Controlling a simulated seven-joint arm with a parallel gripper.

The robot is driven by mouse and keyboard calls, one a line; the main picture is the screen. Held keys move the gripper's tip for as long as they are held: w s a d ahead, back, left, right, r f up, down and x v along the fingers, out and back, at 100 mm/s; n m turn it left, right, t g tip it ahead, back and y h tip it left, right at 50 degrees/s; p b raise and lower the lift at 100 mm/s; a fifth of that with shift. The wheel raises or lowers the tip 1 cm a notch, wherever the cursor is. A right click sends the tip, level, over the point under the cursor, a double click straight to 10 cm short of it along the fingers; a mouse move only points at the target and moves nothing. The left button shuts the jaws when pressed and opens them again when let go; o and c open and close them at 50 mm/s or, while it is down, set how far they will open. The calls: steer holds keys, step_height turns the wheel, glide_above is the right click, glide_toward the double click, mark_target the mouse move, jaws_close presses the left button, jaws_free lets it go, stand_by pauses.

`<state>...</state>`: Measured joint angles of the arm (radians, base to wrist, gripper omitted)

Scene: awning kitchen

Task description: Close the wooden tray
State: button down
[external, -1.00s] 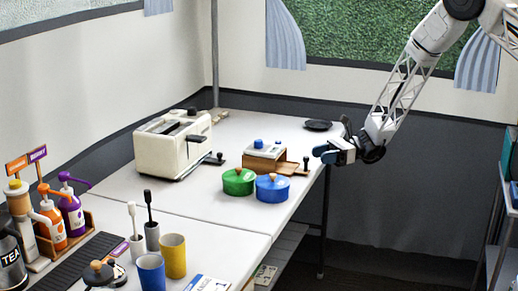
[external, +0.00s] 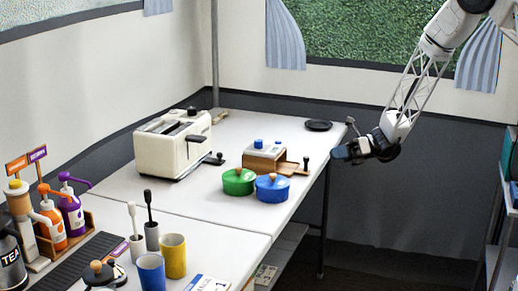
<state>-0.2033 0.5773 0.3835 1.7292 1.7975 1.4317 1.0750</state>
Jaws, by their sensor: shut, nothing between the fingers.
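The wooden tray (external: 289,168) sticks out to the right from a small wood-and-white box (external: 263,157) with blue knobs on top. A dark upright handle (external: 306,164) stands at the tray's right end, near the table's right edge. My gripper (external: 338,153) is shut and empty. In the picture it is to the right of the tray handle and a little higher, apart from it, past the table edge. The tray's inside is too small to make out.
A green lidded pot (external: 238,182) and a blue lidded pot (external: 272,189) stand in front of the box. A cream toaster (external: 172,145) is to the left. A black plate (external: 318,125) lies behind. The floor side right of the table is free.

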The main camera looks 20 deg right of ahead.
steer(key=s+d+m+t, duration=0.1)
steer(key=s+d+m, duration=0.3)
steer(key=m, duration=0.8)
steer(key=shift+s+d+r+m+t+h, duration=0.2)
steer(key=shift+d+r+m+t+h, duration=0.15)
steer(key=shift+d, duration=0.45)
steer(key=shift+a, duration=0.1)
steer(key=w+a+f, duration=0.1)
steer(key=w+a, duration=0.3)
steer(key=a, duration=0.8)
steer(key=shift+w, duration=0.35)
steer(key=shift+f, duration=0.1)
steer(key=shift+w+a, duration=0.1)
